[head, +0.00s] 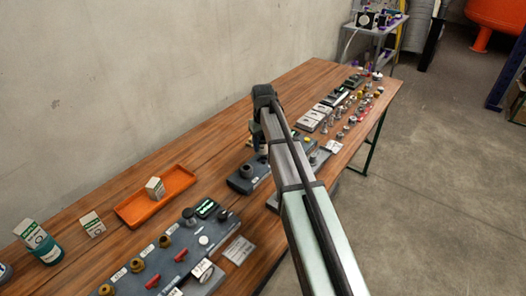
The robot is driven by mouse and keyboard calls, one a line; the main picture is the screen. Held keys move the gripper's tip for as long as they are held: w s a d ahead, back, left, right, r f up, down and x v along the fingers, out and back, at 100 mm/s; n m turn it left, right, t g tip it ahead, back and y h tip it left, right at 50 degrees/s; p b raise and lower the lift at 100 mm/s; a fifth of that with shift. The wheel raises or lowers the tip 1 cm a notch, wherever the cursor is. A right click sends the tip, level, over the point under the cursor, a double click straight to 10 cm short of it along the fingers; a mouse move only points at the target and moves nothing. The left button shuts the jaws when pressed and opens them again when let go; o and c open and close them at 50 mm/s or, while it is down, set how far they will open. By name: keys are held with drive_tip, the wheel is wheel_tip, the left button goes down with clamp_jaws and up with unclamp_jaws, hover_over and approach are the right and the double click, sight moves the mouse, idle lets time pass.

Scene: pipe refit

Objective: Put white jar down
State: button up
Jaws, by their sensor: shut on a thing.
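My gripper (260,145) is above the middle of the wooden table, at the far end of my arm, pointing down. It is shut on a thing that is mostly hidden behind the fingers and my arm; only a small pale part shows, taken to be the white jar. I cannot make out the jar's shape or whether it touches the surface below. A dark grey block fixture (249,176) is just below and in front of the gripper.
An orange tray (128,214) holding a white-and-green carton (155,188) lies to the left. A grey panel with knobs (150,262) is at the front. A teal tub (46,252) stands far left. Several small fittings crowd the table's far right. Bare wood lies behind the gripper.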

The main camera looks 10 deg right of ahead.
sight(263, 152)
drive_tip(key=shift+f, duration=1.7)
drive_tip(key=shift+f, duration=0.6)
drive_tip(key=o, duration=1.1)
drive_tip(key=shift+r, duration=0.1)
